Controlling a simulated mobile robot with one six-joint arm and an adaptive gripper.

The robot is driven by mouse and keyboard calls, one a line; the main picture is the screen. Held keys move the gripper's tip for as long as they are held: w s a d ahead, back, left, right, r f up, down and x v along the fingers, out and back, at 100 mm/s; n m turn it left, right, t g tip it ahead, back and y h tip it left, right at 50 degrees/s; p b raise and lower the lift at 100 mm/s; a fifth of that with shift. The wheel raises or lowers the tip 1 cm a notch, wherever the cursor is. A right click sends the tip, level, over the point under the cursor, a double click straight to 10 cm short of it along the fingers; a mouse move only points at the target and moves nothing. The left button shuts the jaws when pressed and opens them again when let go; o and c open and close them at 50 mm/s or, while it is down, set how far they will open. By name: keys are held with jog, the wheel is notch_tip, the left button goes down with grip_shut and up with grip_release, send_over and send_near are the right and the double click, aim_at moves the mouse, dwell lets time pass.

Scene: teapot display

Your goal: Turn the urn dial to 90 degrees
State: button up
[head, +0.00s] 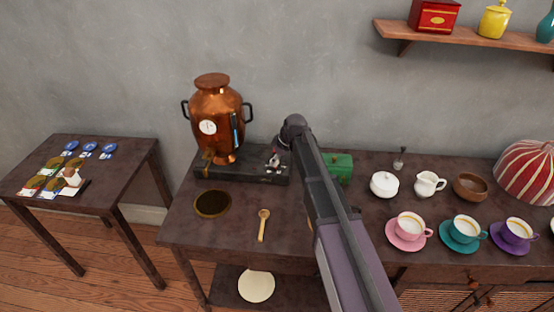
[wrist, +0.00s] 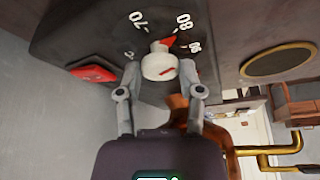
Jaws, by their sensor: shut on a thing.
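The copper urn (head: 215,110) stands on a dark base (head: 225,175) at the back left of the table. In the wrist view the urn dial (wrist: 157,66) is a pale round knob on the dark base panel, with printed marks 70, 80 and a smaller one that looks like 90. Its red pointer (wrist: 169,41) points at about 80. My gripper (wrist: 160,74) is shut on the dial, one finger on each side. In the head view my gripper (head: 274,161) is at the base's right part, and the dial is too small to make out.
A red switch (wrist: 92,73) sits left of the dial in the wrist view. A brass tap (wrist: 285,147) is at lower right. A wooden spoon (head: 263,225) and a dark round mat (head: 212,204) lie before the urn. A green box (head: 339,166) stands right of my arm.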

jog(key=m, duration=0.2)
jog(key=m+t+h, duration=0.1)
jog(key=m, duration=0.2)
jog(key=shift+s+a+t, duration=0.15)
jog(key=shift+s+t, duration=0.05)
jog(key=shift+t, duration=0.1)
jog(key=m+h, duration=0.1)
jog(key=m, duration=0.1)
jog(key=m+h, duration=0.1)
jog(key=m, duration=0.2)
jog(key=shift+a+t, duration=0.1)
jog(key=shift+t, duration=0.2)
jog(key=o, duration=1.2)
jog(key=shift+w, duration=0.1)
jog(key=shift+c, duration=0.2)
